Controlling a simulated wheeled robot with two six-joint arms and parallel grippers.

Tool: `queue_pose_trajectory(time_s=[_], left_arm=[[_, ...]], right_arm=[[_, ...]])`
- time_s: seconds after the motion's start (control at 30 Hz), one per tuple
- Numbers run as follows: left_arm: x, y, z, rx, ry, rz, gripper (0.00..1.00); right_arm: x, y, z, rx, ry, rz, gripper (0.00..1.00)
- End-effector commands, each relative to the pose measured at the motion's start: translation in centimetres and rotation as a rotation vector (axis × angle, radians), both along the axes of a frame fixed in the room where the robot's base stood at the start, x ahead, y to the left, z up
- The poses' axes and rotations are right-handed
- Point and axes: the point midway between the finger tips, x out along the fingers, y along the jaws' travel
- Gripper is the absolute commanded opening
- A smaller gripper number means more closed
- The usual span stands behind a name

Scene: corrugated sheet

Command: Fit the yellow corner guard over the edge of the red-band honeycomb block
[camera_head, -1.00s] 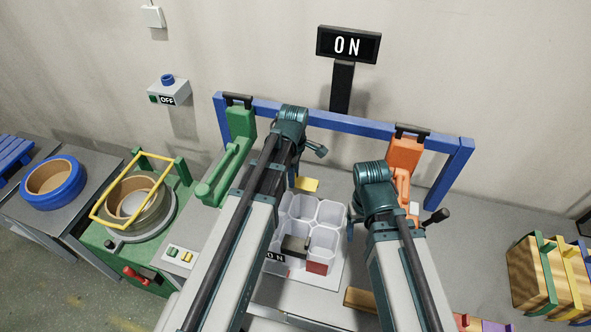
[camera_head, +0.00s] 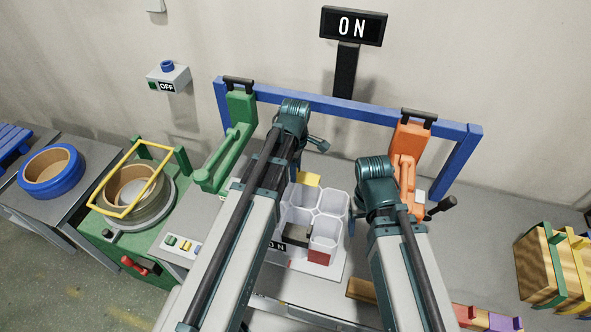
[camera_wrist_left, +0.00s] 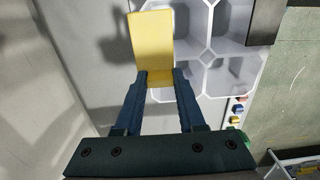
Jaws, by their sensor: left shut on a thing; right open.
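My left gripper (camera_wrist_left: 163,80) is shut on the yellow corner guard (camera_wrist_left: 152,42), with a finger on each side of its lower part. In the head view the guard (camera_head: 309,179) shows at the far side of the white honeycomb block (camera_head: 333,203), partly hidden by my left arm. I cannot tell whether guard and block touch. The block also shows in the left wrist view (camera_wrist_left: 203,67), beside and beyond the guard. A red band (camera_head: 318,257) marks the block's near corner. My right gripper (camera_head: 351,224) is open, right of the block, mostly hidden by its wrist.
A dark block (camera_head: 297,234) sits at the honeycomb's near cells. A green clamp (camera_head: 228,150) and an orange clamp (camera_head: 408,145) stand on either side, before a blue frame (camera_head: 345,111). The sign (camera_head: 353,26) reads ON. Wooden blocks (camera_head: 549,268) stand at the right.

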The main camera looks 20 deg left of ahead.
Motion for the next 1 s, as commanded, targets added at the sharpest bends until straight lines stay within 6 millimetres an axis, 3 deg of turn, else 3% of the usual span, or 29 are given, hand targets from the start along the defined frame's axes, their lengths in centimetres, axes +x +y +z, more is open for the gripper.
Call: queue_pose_trajectory(time_s=[0.03,0.4,1.0], left_arm=[[0.0,0.0,-0.9,0.0,0.0,0.0,0.0],[0.0,0.0,-3.7,0.0,0.0,0.0,0.0],[0.0,0.0,-3.9,0.0,0.0,0.0,0.0]], right_arm=[[0.0,0.0,-0.9,0.0,0.0,0.0,0.72],[0.0,0.0,-3.7,0.0,0.0,-0.002,0.72],[0.0,0.0,-3.9,0.0,0.0,-0.002,0.72]])
